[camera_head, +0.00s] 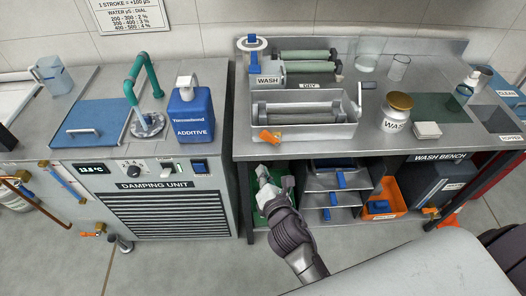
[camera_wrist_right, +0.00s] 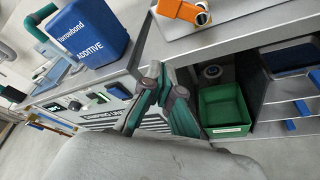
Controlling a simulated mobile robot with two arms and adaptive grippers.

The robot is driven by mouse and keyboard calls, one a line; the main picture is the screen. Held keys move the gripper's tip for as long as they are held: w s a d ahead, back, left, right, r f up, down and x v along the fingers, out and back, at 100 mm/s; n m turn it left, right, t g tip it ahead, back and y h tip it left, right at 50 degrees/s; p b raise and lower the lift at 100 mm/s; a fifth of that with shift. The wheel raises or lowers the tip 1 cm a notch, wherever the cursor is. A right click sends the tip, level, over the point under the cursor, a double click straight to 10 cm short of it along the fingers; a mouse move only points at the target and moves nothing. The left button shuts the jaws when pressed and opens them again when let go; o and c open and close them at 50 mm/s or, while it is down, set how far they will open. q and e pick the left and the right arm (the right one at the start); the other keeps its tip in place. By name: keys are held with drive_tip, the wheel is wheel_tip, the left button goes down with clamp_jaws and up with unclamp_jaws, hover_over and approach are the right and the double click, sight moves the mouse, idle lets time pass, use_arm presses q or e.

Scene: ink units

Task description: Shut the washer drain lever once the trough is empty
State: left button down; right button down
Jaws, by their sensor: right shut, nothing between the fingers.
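The washer trough (camera_head: 334,131) is a grey metal box on the wash bench, with a roller lying across it. I cannot tell whether liquid is in it. The orange drain lever (camera_head: 267,135) sits low on the trough's front, near its left end. In the right wrist view the lever (camera_wrist_right: 180,10) shows at the top edge, with a pale round end. My right gripper (camera_head: 262,172) is shut and empty, below the bench's front edge and apart from the lever. Its fingers (camera_wrist_right: 160,72) meet in the right wrist view. My left gripper is not in view.
A blue additive bottle (camera_head: 190,115) stands on the damping unit (camera_head: 160,186), left of the gap. Under the bench are a green bin (camera_wrist_right: 224,106), shelves with blue handles (camera_head: 338,199) and an orange bin (camera_head: 384,205). A lidded jar (camera_head: 396,112) stands right of the trough.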

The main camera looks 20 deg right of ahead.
sight(270, 139)
drive_tip(key=x, duration=0.9)
drive_tip(key=shift+w+a+p, duration=0.1)
drive_tip(key=shift+w+p, duration=0.15)
drive_tip(key=shift+p, duration=0.15)
drive_tip(key=d+r+p, duration=0.2)
drive_tip(key=p, duration=0.1)
drive_tip(key=shift+s+d+r, duration=0.2)
drive_tip(key=shift+d+r, duration=0.15)
drive_tip(key=shift+r, duration=0.05)
